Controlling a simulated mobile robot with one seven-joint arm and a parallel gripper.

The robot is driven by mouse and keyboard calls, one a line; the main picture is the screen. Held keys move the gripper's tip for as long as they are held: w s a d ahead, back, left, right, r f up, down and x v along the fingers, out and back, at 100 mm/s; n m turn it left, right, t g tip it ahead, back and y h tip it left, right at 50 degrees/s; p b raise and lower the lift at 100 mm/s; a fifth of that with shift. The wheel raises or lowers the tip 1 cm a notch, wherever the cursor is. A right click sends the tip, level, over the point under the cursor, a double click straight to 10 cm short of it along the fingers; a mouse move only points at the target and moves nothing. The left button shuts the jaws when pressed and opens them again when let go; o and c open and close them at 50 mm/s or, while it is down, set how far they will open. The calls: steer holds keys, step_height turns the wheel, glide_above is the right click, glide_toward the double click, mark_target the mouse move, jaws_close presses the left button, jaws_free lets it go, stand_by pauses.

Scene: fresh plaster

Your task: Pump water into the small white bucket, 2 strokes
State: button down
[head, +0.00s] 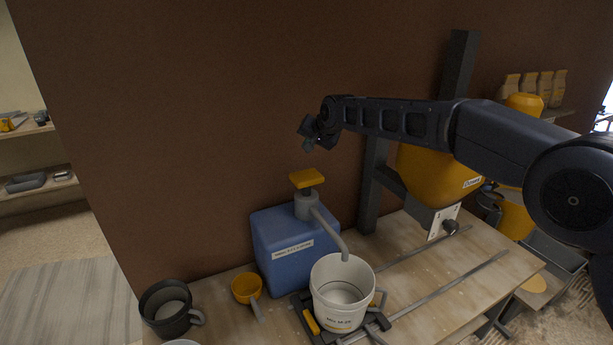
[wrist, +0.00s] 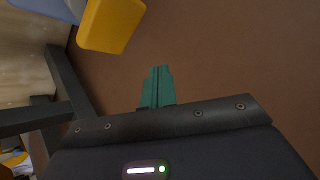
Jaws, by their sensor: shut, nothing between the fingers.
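The pump is a blue container (head: 292,246) with a grey neck and a yellow push pad (head: 306,178) on top. The pad also shows in the wrist view (wrist: 110,25). Its grey spout (head: 331,232) slopes down to the right and ends over the small white bucket (head: 340,315). The bucket stands upright on a dark holder; I cannot tell if the pale surface inside is water. My gripper (head: 307,146) is above the pad, apart from it. Its teal fingertips (wrist: 157,87) are shut with nothing between them.
A dark pot (head: 166,312) and a yellow scoop (head: 247,289) stand left of the pump. Two metal rails (head: 450,285) run along the wooden bench to the right. A dark post (head: 373,185) and yellow hopper (head: 428,179) stand behind, against the brown wall.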

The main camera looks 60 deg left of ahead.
glide_toward(303, 172)
steer(key=shift+a+r+x, duration=0.15)
steer(key=shift+x, duration=1)
steer(key=shift+a+r+x, duration=0.15)
steer(key=shift+x, duration=1)
steer(key=shift+f, duration=0.15)
steer(key=shift+f, duration=0.3)
